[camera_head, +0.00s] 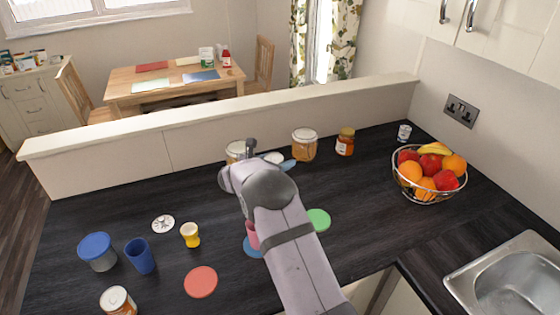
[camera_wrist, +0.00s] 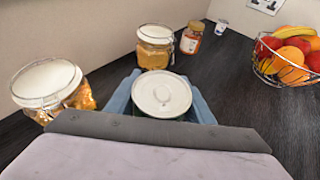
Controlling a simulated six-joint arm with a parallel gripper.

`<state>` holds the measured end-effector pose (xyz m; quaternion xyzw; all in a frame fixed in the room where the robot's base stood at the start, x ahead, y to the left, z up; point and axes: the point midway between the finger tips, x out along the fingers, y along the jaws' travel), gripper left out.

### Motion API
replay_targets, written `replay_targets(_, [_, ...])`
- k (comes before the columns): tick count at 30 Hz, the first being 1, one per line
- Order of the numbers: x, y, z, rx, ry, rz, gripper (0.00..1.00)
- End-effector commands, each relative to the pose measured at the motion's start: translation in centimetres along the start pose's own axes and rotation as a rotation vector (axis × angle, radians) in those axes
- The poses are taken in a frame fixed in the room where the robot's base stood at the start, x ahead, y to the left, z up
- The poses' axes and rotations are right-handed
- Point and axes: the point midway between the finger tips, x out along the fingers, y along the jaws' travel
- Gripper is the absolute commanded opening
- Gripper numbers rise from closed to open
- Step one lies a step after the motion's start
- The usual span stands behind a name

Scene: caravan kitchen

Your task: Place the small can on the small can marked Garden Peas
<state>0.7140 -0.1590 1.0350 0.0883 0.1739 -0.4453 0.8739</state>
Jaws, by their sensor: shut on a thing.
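My gripper (camera_wrist: 160,112) is shut on a small can (camera_wrist: 162,93) with a pale, round, ridged top and a dark green side. The blue fingers lie on both sides of it. In the head view my gripper (camera_head: 277,163) is over the back middle of the counter, and only the can's pale top (camera_head: 273,157) shows past my wrist. What is under the held can is hidden. No label reading Garden Peas can be read in either view, so I cannot tell where that can is.
Clip-top jars (camera_head: 304,146) (camera_wrist: 48,85) stand close to my gripper, with an amber jar (camera_head: 345,142) further right. A fruit basket (camera_head: 428,175) stands at the right. Cups, coasters, a blue-lidded tub (camera_head: 98,252) and an orange-labelled container (camera_head: 117,301) are at the left.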

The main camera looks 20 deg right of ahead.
Motion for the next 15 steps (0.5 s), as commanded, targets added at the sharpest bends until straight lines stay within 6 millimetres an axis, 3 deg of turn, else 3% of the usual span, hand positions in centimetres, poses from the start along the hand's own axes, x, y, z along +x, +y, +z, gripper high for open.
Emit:
replay_targets(1, [0.04, 0.0, -0.1, 0.0, 0.0, 0.0, 0.52])
replay_targets(3, [0.02, 0.0, -0.05, 0.0, 0.0, 0.0, 0.66])
replay_targets(15, [-0.11, -0.01, 0.26, 0.0, 0.0, 0.0, 0.66])
